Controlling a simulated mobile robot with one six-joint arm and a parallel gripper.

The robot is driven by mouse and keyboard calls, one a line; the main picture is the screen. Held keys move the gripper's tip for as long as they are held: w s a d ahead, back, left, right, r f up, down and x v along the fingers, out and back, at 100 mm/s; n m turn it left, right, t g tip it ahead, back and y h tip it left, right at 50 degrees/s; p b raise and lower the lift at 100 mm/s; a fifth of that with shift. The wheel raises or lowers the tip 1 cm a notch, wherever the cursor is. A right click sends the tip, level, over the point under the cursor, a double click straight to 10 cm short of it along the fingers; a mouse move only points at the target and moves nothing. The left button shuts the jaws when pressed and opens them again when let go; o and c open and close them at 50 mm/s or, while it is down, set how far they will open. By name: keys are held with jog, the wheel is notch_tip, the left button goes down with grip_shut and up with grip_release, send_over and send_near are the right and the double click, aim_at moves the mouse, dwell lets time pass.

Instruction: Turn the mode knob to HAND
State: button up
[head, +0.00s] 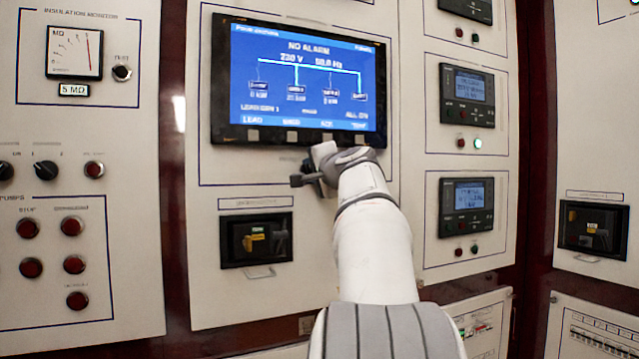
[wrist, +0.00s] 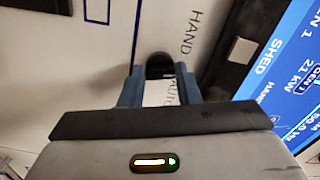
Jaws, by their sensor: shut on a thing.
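The black mode knob (wrist: 160,60) shows in the wrist view between the two blue-grey fingertips of my gripper (wrist: 159,75). The gripper is shut on it from both sides. The word HAND (wrist: 190,32) is printed on the pale panel beyond the knob, to the upper right. The word AUTO (wrist: 171,91) is partly covered by the right finger. Which way the knob points is not clear. In the head view my gripper (head: 311,173) is at the panel just below the large screen, and the knob is hidden behind it.
The large blue screen (head: 307,85) reads NO ALARM, with a row of grey buttons along its lower edge, close above my gripper. A black breaker (head: 256,240) with a yellow part sits below left. Small display modules (head: 467,195) stand in a column to the right.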

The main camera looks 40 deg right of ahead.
jog(key=shift+f+n+b, duration=0.15)
jog(key=shift+n+b, duration=0.4)
jog(key=shift+n, duration=0.3)
jog(key=shift+f+n+b, duration=0.15)
jog(key=shift+n+b, duration=0.4)
jog(key=shift+n, duration=0.3)
jog(key=o, duration=1)
jog(key=shift+r, duration=0.1)
jog(key=shift+c, duration=0.2)
jog(key=shift+r, duration=0.1)
jog(key=shift+s, duration=0.1)
jog(key=b+v, duration=0.1)
jog(key=v, duration=0.6)
jog(key=shift+s+a, duration=0.15)
jog(key=shift+s, duration=0.15)
